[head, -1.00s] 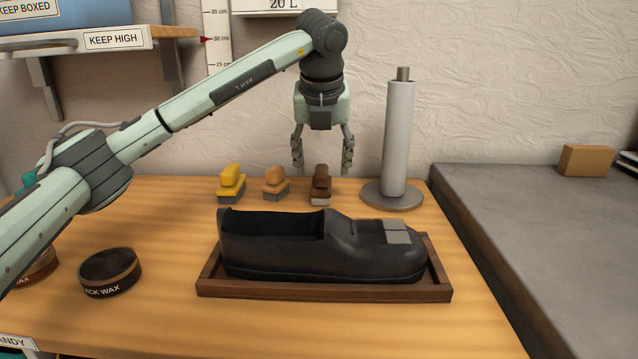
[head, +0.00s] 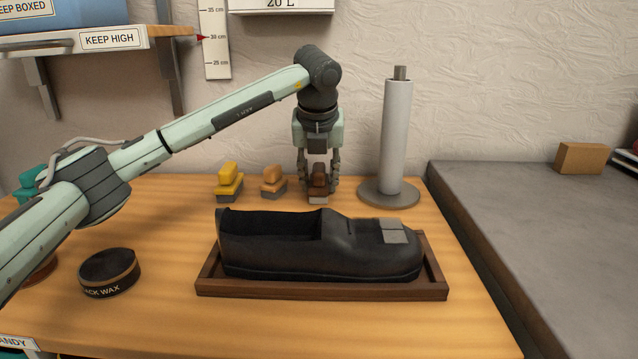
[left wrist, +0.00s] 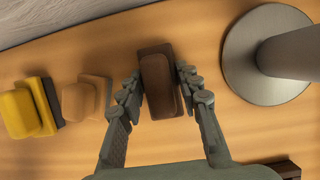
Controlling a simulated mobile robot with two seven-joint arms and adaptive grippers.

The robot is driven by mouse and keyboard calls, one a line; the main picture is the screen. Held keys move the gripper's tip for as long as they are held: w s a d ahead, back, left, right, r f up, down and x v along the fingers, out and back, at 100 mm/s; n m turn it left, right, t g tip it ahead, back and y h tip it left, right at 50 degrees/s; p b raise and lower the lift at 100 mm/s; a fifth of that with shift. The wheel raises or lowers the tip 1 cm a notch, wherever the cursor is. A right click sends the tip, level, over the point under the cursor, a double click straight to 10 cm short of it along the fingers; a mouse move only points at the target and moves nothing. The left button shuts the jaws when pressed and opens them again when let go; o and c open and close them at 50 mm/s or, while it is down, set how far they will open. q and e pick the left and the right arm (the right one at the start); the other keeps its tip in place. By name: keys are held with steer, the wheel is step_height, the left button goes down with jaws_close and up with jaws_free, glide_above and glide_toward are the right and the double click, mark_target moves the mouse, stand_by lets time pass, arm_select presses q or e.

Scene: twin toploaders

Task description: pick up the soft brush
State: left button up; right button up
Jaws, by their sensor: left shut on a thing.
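Three small brushes stand in a row at the back of the wooden table: a yellow one (head: 229,181), a tan one (head: 273,181) and a dark brown one (head: 318,197). The frames show no label telling which is the soft brush. My left gripper (head: 319,186) points down and is shut on the dark brown brush, a finger on each side of its handle. In the left wrist view the brown brush (left wrist: 160,80) lies between the fingers, with the tan brush (left wrist: 86,97) and yellow brush (left wrist: 28,108) to its left. The brown brush appears to rest on the table.
A grey roll stand (head: 397,140) is close on the gripper's right. A black shoe (head: 310,246) sits in a wooden tray (head: 320,290) in front of the brushes. A black wax tin (head: 109,273) is at front left. A grey counter (head: 540,225) is at right.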

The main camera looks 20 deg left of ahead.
mark_target(315, 165)
arm_select(q)
jaws_close()
steer(key=shift+r, duration=0.5)
steer(key=r, duration=0.3)
steer(key=shift+s+a+r+b, duration=0.25)
steer(key=shift+a+b, duration=0.1)
steer(key=shift+b, duration=0.05)
steer(key=s+a+r+b, duration=0.1)
steer(key=s+a+r, duration=0.5)
steer(key=s+a, duration=0.1)
steer(key=shift+s+a+r, duration=0.15)
steer(key=shift+s+r, duration=0.15)
steer(key=shift+s, duration=0.25)
arm_select(e)
step_height(315, 165, up, 5)
steer(key=shift+w+d+r, duration=0.1)
steer(key=shift+d, duration=0.05)
arm_select(q)
steer(key=shift+o, duration=1.2)
jaws_free()
steer(key=c, duration=0.3)
